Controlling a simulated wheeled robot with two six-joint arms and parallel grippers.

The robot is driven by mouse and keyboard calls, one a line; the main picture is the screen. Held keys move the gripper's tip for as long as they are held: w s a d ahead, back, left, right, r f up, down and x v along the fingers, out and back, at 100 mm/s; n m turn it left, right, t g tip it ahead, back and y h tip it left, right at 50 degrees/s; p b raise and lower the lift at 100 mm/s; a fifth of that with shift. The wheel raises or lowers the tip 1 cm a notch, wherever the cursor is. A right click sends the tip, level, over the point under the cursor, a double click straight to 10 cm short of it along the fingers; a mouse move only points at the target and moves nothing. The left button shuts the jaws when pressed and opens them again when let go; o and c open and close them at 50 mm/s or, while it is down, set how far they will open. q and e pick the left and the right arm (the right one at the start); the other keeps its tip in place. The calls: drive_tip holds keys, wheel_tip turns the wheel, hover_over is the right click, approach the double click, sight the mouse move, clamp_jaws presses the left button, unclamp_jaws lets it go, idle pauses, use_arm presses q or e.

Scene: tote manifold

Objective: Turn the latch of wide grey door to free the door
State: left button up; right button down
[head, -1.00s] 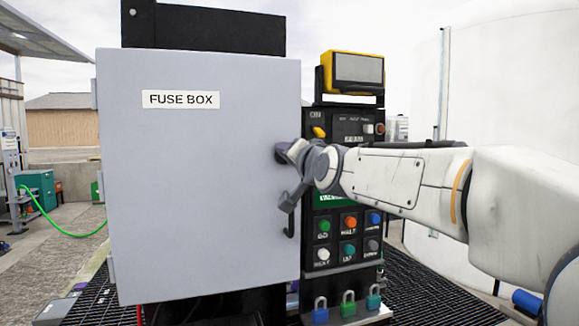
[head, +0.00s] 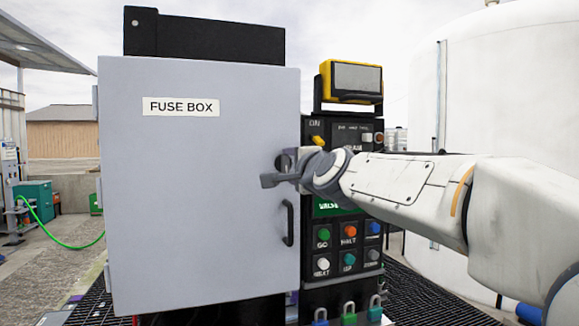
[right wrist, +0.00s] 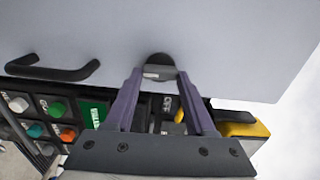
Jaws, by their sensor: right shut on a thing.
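The wide grey door (head: 200,210), labelled FUSE BOX, stands shut as far as the head view shows. Its latch (right wrist: 159,60) is a dark round knob near the door's right edge, with a lighter tab, seen in the right wrist view. My right gripper (right wrist: 160,76) is shut on the latch, its two purple-grey fingers on either side of the tab. In the head view my right gripper (head: 284,168) largely hides the latch. My left gripper is not in view.
A black pull handle (head: 287,222) is on the door below the latch; it also shows in the right wrist view (right wrist: 52,71). Right of the door is a black panel with coloured buttons (head: 348,235), with a yellow-framed display (head: 355,80) above. Padlocks (head: 348,314) hang below.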

drive_tip(key=shift+m, duration=0.3)
drive_tip(key=shift+c, duration=1.2)
unclamp_jaws()
drive_tip(key=shift+s, duration=0.1)
drive_tip(key=v, duration=1)
drive_tip(key=shift+s+d, duration=0.1)
drive_tip(key=shift+s, duration=0.05)
